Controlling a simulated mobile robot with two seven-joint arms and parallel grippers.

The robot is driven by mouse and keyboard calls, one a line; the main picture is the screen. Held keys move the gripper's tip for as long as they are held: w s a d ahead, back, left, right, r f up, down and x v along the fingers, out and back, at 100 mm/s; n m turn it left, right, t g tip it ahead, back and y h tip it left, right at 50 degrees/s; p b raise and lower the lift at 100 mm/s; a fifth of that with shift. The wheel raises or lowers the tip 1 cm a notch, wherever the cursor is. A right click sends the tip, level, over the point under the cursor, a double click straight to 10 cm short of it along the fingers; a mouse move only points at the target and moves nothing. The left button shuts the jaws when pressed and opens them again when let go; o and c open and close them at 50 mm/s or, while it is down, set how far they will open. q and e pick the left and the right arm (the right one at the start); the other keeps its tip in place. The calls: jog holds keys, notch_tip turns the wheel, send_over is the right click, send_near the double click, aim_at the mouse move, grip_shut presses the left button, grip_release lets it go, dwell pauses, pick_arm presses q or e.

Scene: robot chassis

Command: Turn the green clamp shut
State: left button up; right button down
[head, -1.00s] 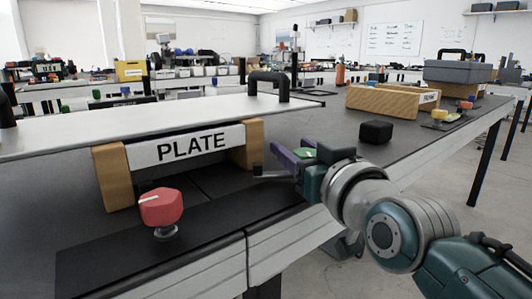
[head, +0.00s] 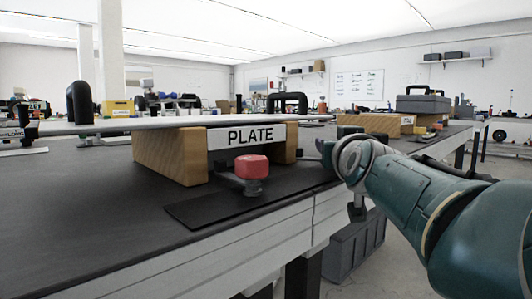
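A red clamp knob (head: 251,167) stands on a dark mat in front of the label reading "PLATE". The white plate (head: 180,123) lies across wooden blocks. I cannot make out the green clamp now; my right arm covers the area at the right end of the plate, where green showed earlier. My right gripper (head: 326,150) is at that end, beside the right wooden block. Its fingers are hidden behind my wrist, so I cannot see whether they touch anything. My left gripper is out of view.
Black handles (head: 287,103) stand on the plate. Wooden blocks (head: 172,155) hold it up. A wooden box (head: 370,123) and a grey toolbox (head: 424,104) stand farther back on the right. A grey bin (head: 355,246) is below the table. The table's left front is clear.

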dwell(0.4)
jog(key=shift+c, duration=1.5)
grip_release()
jog(key=shift+r, duration=0.1)
jog(key=s+p, duration=0.1)
jog(key=p, duration=0.2)
jog(key=s+p, duration=0.2)
jog(key=p, duration=0.1)
jog(key=shift+a+r, duration=0.2)
jog(key=shift+r, duration=0.15)
jog(key=s+p, duration=0.3)
jog(key=p, duration=0.1)
jog(key=s+p, duration=0.2)
jog(key=p, duration=0.1)
jog(key=shift+s+a+f, duration=0.25)
jog(key=shift+s+a, duration=0.1)
jog(key=shift+a, duration=0.05)
jog(key=shift+s+a+f, duration=0.1)
jog(key=shift+s+f, duration=0.1)
jog(key=shift+s, duration=0.35)
jog(key=shift+c, duration=0.3)
